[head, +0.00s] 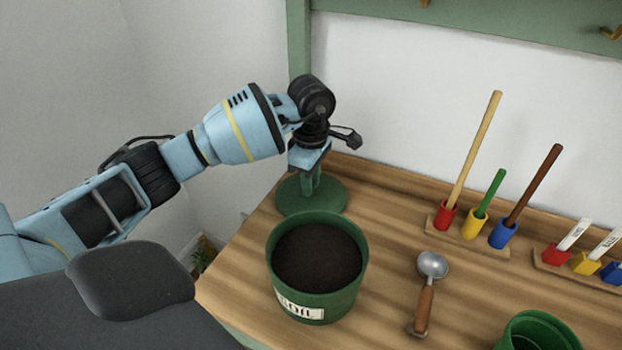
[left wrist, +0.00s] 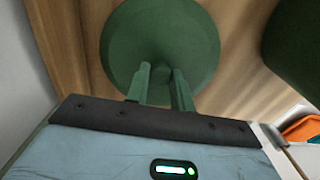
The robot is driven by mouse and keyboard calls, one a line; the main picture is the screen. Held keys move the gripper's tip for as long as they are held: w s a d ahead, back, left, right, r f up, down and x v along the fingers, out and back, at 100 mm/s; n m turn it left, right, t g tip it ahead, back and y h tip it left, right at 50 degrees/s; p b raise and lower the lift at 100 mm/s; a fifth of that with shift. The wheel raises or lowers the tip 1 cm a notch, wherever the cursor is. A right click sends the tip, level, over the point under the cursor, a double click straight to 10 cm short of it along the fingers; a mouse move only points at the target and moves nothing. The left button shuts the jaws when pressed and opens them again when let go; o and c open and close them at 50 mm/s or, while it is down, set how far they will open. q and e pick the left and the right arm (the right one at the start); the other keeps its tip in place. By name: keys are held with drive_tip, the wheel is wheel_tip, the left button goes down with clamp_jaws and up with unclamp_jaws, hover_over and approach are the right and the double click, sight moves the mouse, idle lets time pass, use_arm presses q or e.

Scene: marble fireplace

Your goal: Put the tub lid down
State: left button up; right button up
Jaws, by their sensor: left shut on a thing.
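The green tub lid (head: 293,197) is at the back left of the wooden bench, behind the soil tub (head: 318,300). It looks level and flat on the bench or very close above it; I cannot tell whether it touches. My left gripper (head: 312,182) points down and is shut on the lid's handle. In the left wrist view, the gripper fingers (left wrist: 160,82) close around the handle at the middle of the round lid (left wrist: 124,45). The tub is open, labelled and full of dark soil. My right gripper is not in view.
A scoop (head: 425,295) with a wooden handle lies right of the tub. A rack (head: 480,242) of coloured cups with rods and a rack of labelled tags (head: 580,265) stand along the wall. A green pot (head: 540,325) is at the lower right. The bench's left edge is near the lid.

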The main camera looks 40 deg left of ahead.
use_arm(q)
drive_tip(key=o, duration=0.5)
drive_tip(key=shift+f, duration=0.15)
drive_tip(key=o, duration=0.5)
wheel_tip(320, 180, up, 12)
drive_tip(key=shift+r+p, duration=0.25)
drive_tip(key=shift+p, duration=0.2)
